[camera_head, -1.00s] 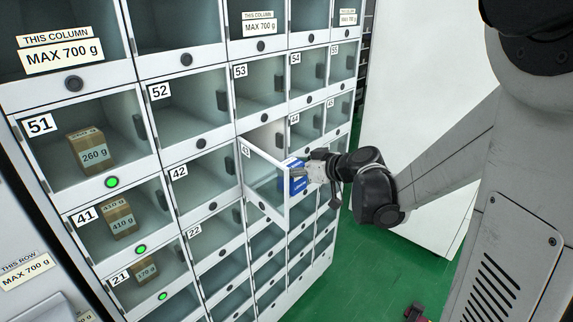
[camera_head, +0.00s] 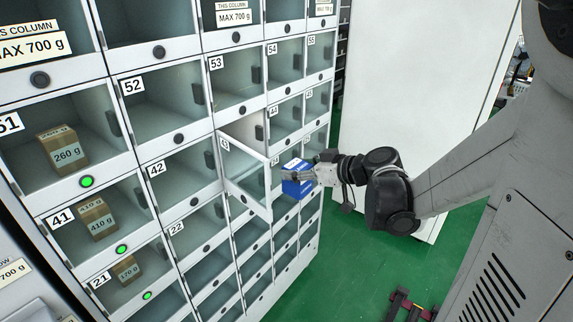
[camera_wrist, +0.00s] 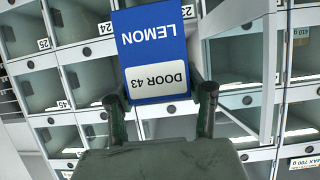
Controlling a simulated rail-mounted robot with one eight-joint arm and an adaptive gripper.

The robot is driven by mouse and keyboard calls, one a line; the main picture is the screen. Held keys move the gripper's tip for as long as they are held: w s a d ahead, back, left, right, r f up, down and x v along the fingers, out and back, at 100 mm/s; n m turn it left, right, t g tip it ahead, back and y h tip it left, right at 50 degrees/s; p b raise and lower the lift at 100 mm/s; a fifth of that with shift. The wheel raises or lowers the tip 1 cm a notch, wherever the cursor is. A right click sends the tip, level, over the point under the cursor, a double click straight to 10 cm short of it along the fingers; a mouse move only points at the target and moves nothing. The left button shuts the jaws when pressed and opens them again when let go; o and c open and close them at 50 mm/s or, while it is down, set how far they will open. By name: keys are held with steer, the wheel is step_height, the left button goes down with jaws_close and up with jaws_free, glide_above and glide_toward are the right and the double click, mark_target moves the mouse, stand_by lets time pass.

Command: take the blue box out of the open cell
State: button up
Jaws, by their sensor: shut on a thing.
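The blue box (camera_head: 297,178) is held by my gripper (camera_head: 308,176) in front of the locker wall, to the right of the open door of cell 43 (camera_head: 243,172). In the wrist view the box (camera_wrist: 156,45) sits between the two fingers of my gripper (camera_wrist: 160,98). Its face reads "LEMON" and "DOOR 43", upside down in that view. The box appears outside the cell, apart from the shelves. The open door swings out to the left of the box. Cell 43's opening (camera_head: 242,133) is partly hidden by its door.
Cells 51, 41 and 21 hold brown boxes, such as the 260 g box (camera_head: 62,149), with green lights below. A white cabinet (camera_head: 425,95) stands to the right.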

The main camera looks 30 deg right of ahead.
steer(key=s+d, duration=0.3)
steer(key=s, duration=0.3)
steer(key=shift+s+d, duration=0.15)
steer(key=shift+s, duration=0.15)
